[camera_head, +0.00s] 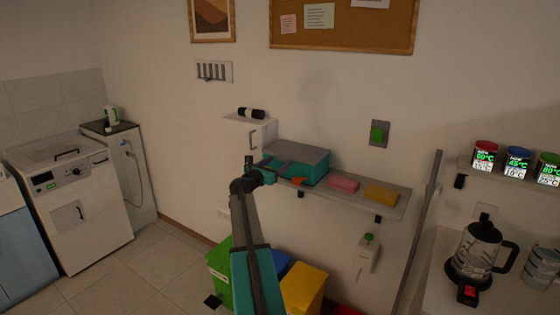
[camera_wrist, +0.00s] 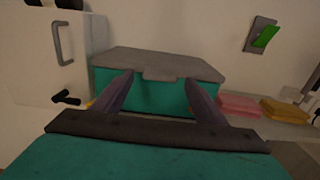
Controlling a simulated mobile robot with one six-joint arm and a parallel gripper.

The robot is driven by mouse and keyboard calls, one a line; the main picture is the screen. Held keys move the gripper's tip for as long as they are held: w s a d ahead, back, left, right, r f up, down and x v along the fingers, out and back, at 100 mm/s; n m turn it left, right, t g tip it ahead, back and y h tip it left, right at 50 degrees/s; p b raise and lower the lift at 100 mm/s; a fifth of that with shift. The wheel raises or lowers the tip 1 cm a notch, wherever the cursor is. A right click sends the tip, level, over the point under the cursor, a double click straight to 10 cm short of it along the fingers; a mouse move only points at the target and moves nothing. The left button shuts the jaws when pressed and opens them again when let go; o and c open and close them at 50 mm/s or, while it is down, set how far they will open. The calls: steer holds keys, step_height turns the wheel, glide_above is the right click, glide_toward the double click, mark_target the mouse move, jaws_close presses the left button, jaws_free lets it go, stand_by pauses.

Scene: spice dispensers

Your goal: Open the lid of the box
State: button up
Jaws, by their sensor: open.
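The box is teal with a grey lid, and it sits on a wall shelf. In the head view the box (camera_head: 312,171) is just beyond the end of my arm, and its lid (camera_head: 300,151) lies flat and closed on top. In the wrist view the box (camera_wrist: 150,92) and lid (camera_wrist: 160,62) are straight ahead, with a small tab at the lid's front edge. My gripper (camera_wrist: 158,90) is open and empty, its two fingers spread in front of the box's front face. In the head view my gripper (camera_head: 268,168) is small, and contact with the box cannot be told.
A white cabinet with a handle (camera_head: 250,135) stands left of the box. A green switch (camera_head: 379,133) is on the wall above. Coloured bins (camera_head: 303,288) stand below.

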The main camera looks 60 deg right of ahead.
mark_target(282, 160)
steer(key=shift+d+p, duration=0.35)
steer(key=shift+d, duration=1.35)
steer(key=shift+c, duration=0.5)
